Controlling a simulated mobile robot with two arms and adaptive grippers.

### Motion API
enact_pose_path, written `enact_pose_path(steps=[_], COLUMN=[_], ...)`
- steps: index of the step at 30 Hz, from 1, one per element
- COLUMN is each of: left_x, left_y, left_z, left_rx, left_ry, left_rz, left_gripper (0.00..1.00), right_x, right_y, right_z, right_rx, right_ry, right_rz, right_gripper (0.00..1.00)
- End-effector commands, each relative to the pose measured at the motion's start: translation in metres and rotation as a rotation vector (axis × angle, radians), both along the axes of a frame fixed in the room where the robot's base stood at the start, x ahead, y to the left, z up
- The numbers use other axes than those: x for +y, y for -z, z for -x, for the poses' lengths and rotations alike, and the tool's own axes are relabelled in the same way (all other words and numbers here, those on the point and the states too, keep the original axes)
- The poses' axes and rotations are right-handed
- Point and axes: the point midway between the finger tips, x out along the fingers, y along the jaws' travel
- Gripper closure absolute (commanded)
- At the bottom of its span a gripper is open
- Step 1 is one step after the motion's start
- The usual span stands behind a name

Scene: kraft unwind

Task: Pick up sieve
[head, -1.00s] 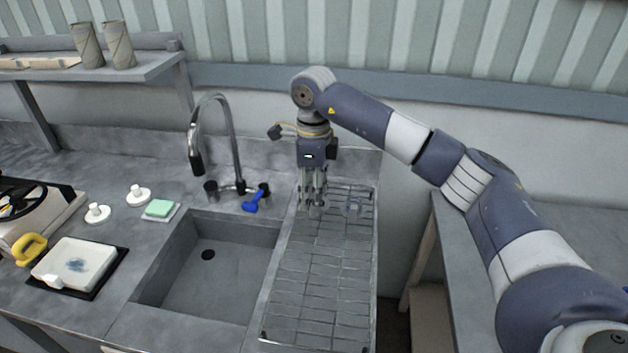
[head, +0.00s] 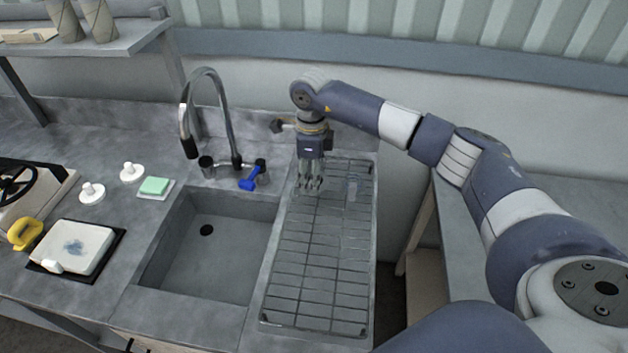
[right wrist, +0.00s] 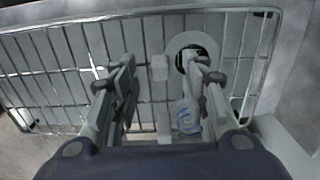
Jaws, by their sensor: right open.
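My right gripper (head: 311,187) points down over the back end of the wire drying rack (head: 318,245), right of the sink. It is open; in the right wrist view its two fingers stand apart above the rack wires. A faint, see-through object (head: 355,186) is at the rack's back right, just right of the gripper. In the right wrist view a pale translucent thing (right wrist: 185,116) shows beside the right finger, and a pale ring with a dark centre (right wrist: 181,42) is partly hidden by that finger. I cannot tell which is the sieve. My left gripper is out of view.
The sink (head: 205,255) is left of the rack, with a tall tap (head: 232,125) and a blue item (head: 254,178) behind it. The rack's front part is clear.

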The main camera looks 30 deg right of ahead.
Motion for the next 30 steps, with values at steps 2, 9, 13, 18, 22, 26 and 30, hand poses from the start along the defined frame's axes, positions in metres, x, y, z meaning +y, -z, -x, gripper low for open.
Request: enact_pose_path(steps=[2, 9, 13, 18, 22, 26, 30], left_x=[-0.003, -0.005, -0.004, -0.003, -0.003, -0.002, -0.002], left_y=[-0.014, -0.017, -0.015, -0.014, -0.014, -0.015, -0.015], left_z=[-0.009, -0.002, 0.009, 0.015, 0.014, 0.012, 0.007], left_rx=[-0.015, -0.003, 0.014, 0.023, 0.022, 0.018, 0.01], left_ry=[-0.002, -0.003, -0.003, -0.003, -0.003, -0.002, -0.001], left_rz=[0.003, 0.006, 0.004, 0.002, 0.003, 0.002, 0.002], left_gripper=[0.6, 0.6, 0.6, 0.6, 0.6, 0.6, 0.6], right_x=[-0.001, -0.001, -0.001, -0.001, -0.001, -0.001, -0.001], right_y=[0.007, 0.028, 0.028, 0.028, 0.028, 0.027, 0.027], right_z=[0.001, 0.0, 0.0, 0.0, 0.0, 0.0, -0.001], right_rx=[0.004, -0.001, -0.001, -0.001, -0.001, -0.002, -0.003], right_ry=[0.001, 0.0, 0.0, 0.0, 0.0, 0.0, 0.0], right_rz=[0.0, 0.001, 0.0, 0.0, 0.0, 0.0, 0.0], right_gripper=[0.58, 0.58, 0.58, 0.88, 1.0, 1.0, 1.0])
